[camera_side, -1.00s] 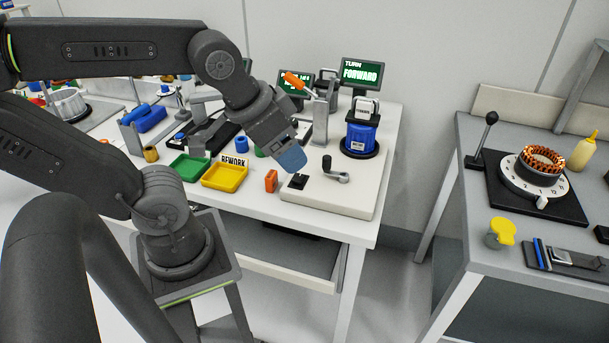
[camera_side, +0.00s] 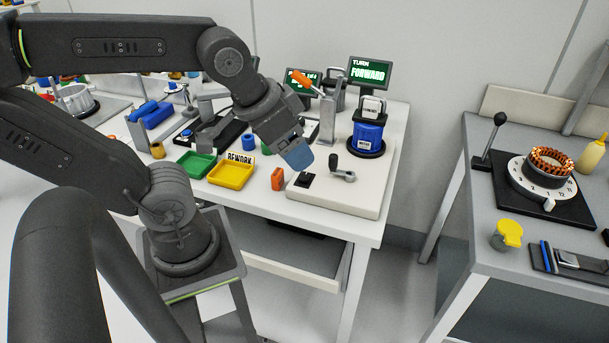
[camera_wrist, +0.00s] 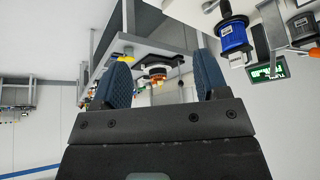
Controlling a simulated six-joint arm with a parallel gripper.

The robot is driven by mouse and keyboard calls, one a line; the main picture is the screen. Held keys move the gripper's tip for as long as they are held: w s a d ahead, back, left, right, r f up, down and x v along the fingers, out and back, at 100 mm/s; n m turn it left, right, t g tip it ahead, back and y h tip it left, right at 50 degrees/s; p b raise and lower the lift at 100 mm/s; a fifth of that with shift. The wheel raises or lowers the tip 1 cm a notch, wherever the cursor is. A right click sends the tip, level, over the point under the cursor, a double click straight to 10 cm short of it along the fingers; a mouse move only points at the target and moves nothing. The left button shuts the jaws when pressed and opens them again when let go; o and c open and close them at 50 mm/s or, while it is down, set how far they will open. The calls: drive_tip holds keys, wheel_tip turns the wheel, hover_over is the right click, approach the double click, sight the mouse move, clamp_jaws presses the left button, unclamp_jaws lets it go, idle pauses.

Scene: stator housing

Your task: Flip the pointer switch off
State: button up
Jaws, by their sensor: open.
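My gripper (camera_side: 300,156) has blue fingers and hangs over the left part of a pale base plate (camera_side: 345,202) in the side view. It is open and empty in the wrist view (camera_wrist: 163,58), with a gap between the fingers. On the plate are a small black switch block (camera_side: 305,180) just below the fingertips and a grey crank-like pointer with a black knob (camera_side: 342,172) to their right. I cannot tell for sure which is the pointer switch, or its setting. The fingers appear apart from both. Neither part shows clearly in the wrist view.
An orange block (camera_side: 278,179), yellow tray (camera_side: 231,174) and green tray (camera_side: 195,165) lie left of the plate. A blue motor (camera_side: 367,138) and grey post (camera_side: 327,122) stand behind. A screen (camera_side: 369,73) reads TURN FORWARD. The right bench holds a stator (camera_side: 548,165) and lever (camera_side: 489,140).

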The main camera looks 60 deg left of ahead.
drive_tip(key=shift+c, duration=0.3)
drive_tip(key=shift+c, duration=0.7)
drive_tip(key=shift+w+a+r, duration=0.1)
drive_tip(key=shift+w+a, duration=0.15)
drive_tip(key=shift+w, duration=0.1)
drive_tip(key=shift+c, duration=0.9)
drive_tip(key=w+a+m+g, duration=0.1)
drive_tip(key=w+a, duration=0.1)
drive_tip(key=w+a+m+g, duration=0.2)
drive_tip(key=w+a, duration=0.1)
drive_tip(key=w+a+f+m+g, duration=0.1)
drive_tip(key=w+a+g, duration=0.1)
drive_tip(key=w+a, duration=0.1)
clamp_jaws()
drive_tip(key=w+a+f+m+g+h, duration=0.1)
drive_tip(key=w+a+f+m+g, duration=0.1)
drive_tip(key=a, duration=0.3)
drive_tip(key=w+a+f+m+g+h, duration=0.1)
drive_tip(key=w+a+f+m+h, duration=0.1)
drive_tip(key=a, duration=0.4)
wheel_tip(320, 180, down, 2)
drive_tip(key=shift+w+a+f+m+g, duration=0.1)
drive_tip(key=shift+w+a+m+g, duration=0.15)
drive_tip(key=shift+w+m+g, duration=0.2)
